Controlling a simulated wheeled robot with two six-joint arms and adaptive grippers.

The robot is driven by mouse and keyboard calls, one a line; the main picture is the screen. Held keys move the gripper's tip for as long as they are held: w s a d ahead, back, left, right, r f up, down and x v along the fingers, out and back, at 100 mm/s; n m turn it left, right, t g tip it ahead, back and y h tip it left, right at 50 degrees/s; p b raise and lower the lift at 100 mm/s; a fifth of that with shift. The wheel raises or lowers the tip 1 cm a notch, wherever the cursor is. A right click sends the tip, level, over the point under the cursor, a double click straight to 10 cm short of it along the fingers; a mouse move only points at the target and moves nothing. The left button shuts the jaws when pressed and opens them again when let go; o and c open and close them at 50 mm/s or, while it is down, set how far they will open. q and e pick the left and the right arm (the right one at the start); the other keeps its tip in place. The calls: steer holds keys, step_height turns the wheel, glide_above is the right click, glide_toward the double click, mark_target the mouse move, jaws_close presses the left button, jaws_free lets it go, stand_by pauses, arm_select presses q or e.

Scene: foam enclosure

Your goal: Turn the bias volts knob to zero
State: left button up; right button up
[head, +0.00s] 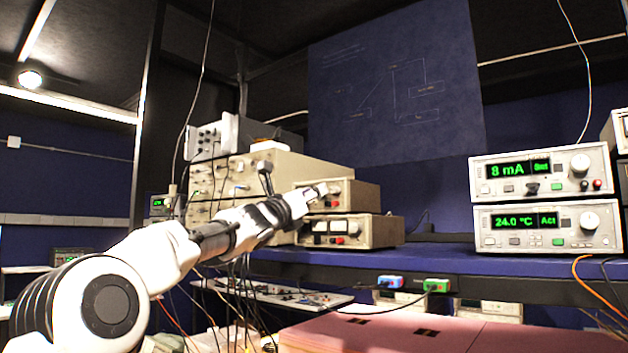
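My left arm comes in from the lower left. Its gripper (312,193) is at the front panel of the upper small beige instrument (352,194) on the bench. A light knob-like shape (322,188) shows right at the fingertips. I cannot tell whether the fingers touch it or are closed around it. Panel lettering there is too small to read, so I cannot confirm which knob is the bias volts knob. The gripper and wrist cover part of this panel. My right gripper is not in view.
A second beige instrument (372,232) with meters sits below. A larger beige unit (285,172) stands behind the wrist. Two display units, reading 8 mA (540,174) and 24.0 °C (546,229), are stacked at right. Cables hang below the forearm. The bench (440,263) between is mostly clear.

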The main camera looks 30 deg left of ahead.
arm_select(q)
steer(key=shift+w+f, duration=0.1)
steer(key=shift+w, duration=0.2)
steer(key=shift+s, duration=0.15)
jaws_close()
steer(key=shift+n+b, duration=0.35)
steer(key=shift+n, duration=0.05)
steer(key=shift+d+r+n+g+y+p, duration=0.15)
steer(key=shift+n+g+y+p, duration=1.1)
steer(key=shift+n, duration=2.7)
steer(key=shift+d+r+n+g+y+p, duration=0.2)
steer(key=shift+n+g+y+p, duration=1.05)
steer(key=shift+n, duration=2.75)
steer(key=shift+a+r+n+g+y+p, duration=0.2)
steer(key=shift+n+g+p, duration=0.6)
steer(key=shift+n+p, duration=2.15)
steer(key=shift+d+n+b, duration=0.15)
steer(key=shift+n+b, duration=0.9)
steer(key=shift+n, duration=0.05)
